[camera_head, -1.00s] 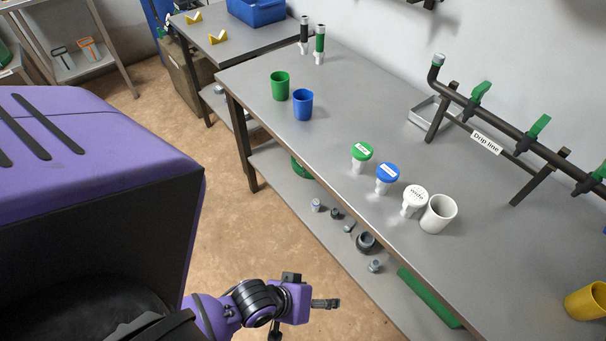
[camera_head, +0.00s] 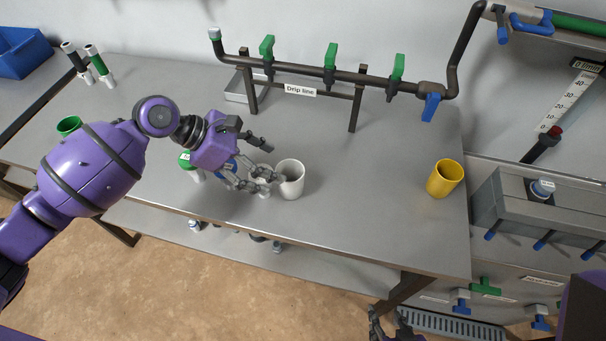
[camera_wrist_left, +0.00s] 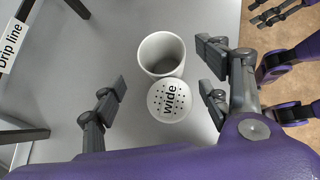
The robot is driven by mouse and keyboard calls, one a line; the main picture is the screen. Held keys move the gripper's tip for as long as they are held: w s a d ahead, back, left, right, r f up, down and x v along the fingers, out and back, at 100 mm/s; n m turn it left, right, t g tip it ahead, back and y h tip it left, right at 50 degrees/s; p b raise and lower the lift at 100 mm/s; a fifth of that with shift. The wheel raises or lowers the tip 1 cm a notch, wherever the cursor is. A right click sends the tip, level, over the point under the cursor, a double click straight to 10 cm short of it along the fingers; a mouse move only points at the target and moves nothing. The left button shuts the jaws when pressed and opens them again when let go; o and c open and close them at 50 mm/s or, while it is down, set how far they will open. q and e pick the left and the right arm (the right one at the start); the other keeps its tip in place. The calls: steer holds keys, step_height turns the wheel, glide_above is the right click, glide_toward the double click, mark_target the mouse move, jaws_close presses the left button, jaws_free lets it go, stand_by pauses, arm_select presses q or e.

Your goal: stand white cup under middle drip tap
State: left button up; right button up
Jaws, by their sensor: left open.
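The white cup (camera_head: 291,179) stands upright and looks empty on the bench, just right of my left gripper (camera_head: 268,165). In the left wrist view the white cup (camera_wrist_left: 161,55) lies between the spread fingers of my open left gripper (camera_wrist_left: 158,88), a little beyond them, with no visible grip. The drip line carries several taps; the middle green-handled tap (camera_head: 331,62) hangs over the bench behind the cup. My right gripper (camera_head: 386,322) shows partly at the bottom edge; its jaw state is unclear.
A white perforated head marked "wide" (camera_wrist_left: 170,100) stands close beside the cup. Green and blue heads are partly hidden behind my left gripper. A yellow cup (camera_head: 445,179) stands to the right. Drip line legs (camera_head: 356,108) stand at the back; bench between cup and pipe is clear.

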mark_target(290, 175)
arm_select(q)
steer(key=shift+s+d+f, duration=0.15)
steer(key=shift+s+f, duration=0.05)
steer(key=shift+f, duration=0.05)
steer(key=shift+x, duration=1.2)
steer(key=x, duration=0.4)
steer(key=shift+d+f, duration=0.15)
steer(key=shift+d, duration=0.15)
steer(key=c, duration=1.1)
